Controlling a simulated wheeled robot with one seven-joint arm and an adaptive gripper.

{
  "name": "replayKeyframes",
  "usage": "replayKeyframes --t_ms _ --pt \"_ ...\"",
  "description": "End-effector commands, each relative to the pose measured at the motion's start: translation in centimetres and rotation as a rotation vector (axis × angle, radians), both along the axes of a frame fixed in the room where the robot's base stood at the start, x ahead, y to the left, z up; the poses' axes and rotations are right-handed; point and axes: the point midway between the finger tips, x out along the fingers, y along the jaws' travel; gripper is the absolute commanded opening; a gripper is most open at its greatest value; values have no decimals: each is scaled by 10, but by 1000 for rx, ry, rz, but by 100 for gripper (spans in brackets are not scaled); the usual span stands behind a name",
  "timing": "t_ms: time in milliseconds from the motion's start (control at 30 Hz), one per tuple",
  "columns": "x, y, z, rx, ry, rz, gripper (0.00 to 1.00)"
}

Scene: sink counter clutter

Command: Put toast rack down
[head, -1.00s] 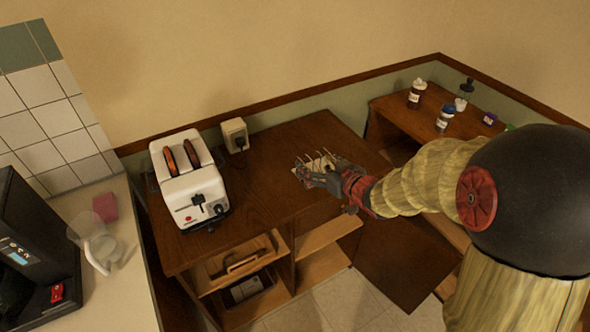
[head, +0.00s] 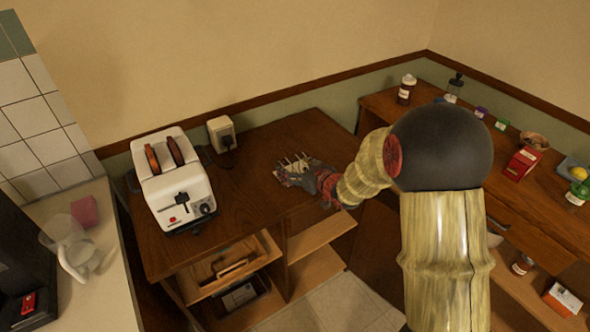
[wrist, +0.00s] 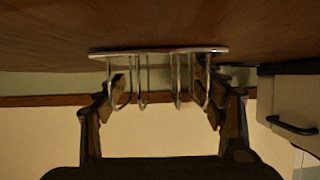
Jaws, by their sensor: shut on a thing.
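The toast rack (head: 297,161) is a small metal wire rack, over the dark wooden counter (head: 262,195), right of the toaster. My gripper (head: 290,177) is shut on it and partly hides it in the head view. In the wrist view, which looks upside down, the rack's flat base (wrist: 160,51) lies along the wood surface and its wire loops stand between my two fingers. The base is at or very close to the wood; I cannot tell whether it touches.
A white toaster (head: 180,205) with two brown slices stands on the counter's left. A socket box (head: 221,134) is on the wall behind. Bottles and small boxes, including a red box (head: 521,164), stand on the right-hand counter. The wood in front of the rack is clear.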

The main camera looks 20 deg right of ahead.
Motion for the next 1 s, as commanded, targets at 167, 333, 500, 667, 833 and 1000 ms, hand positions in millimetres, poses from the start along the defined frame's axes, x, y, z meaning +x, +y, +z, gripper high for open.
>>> replayKeyframes --t_ms 167,333,500,667,833,1000 --pt "1 0 2 -1 -5 0 33" --pt "1 0 -1 -1 -5 0 33" --pt "1 0 -2 0 -3 -1 77" --pt "0 0 -2 0 -3 -1 86" --pt "0 0 -2 0 -3 -1 87" --pt "0 0 -1 0 -3 -1 87"
